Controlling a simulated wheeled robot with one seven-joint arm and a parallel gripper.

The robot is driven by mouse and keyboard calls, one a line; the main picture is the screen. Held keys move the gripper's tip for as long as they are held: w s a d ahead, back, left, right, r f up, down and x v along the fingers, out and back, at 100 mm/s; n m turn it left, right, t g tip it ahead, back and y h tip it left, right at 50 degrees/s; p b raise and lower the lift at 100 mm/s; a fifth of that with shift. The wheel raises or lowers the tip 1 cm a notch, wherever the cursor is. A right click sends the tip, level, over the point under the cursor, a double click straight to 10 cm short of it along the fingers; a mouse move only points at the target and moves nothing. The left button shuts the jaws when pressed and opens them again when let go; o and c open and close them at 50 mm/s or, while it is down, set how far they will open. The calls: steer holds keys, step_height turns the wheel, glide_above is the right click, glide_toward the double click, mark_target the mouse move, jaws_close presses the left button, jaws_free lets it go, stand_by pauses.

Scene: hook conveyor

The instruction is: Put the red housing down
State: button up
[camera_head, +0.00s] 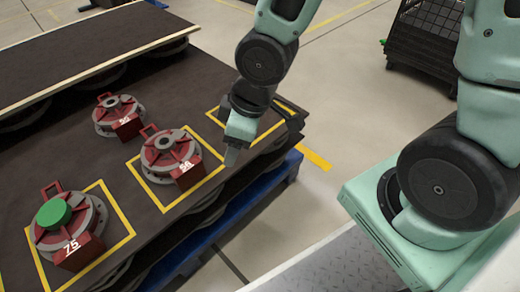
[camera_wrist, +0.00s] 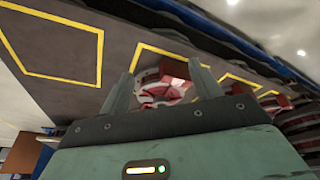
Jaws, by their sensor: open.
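Three red housings with grey round flanges stand on a dark brown surface in the head view. The middle housing (camera_head: 170,155) sits on a yellow outline, with its number plate facing front. The rear housing (camera_head: 118,115) stands outside the outlines. My gripper (camera_head: 232,157) is open and empty, above the right end of the surface near an empty yellow outline (camera_head: 208,116). In the wrist view my open fingers (camera_wrist: 163,88) frame a red housing (camera_wrist: 160,92) further off.
The surface (camera_head: 150,222) rests above blue pallet edges (camera_head: 270,182). A second dark surface with a pale edge (camera_head: 100,70) lies behind at left. A black wire cage (camera_head: 425,35) stands at the upper right. Open floor (camera_head: 340,85) lies between.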

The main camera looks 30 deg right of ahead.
steer(key=s+r+m+g+h, duration=0.2)
steer(key=s+r+m, duration=0.1)
steer(key=s+r, duration=0.5)
steer(key=s, duration=0.3)
steer(key=shift+s+a, duration=0.2)
steer(key=shift+s, duration=0.05)
steer(key=shift+r, duration=0.15)
step_height(320, 180, up, 43)
steer(key=p, duration=4.2)
steer(key=shift+f+p, duration=0.2)
steer(key=shift+p, duration=0.2)
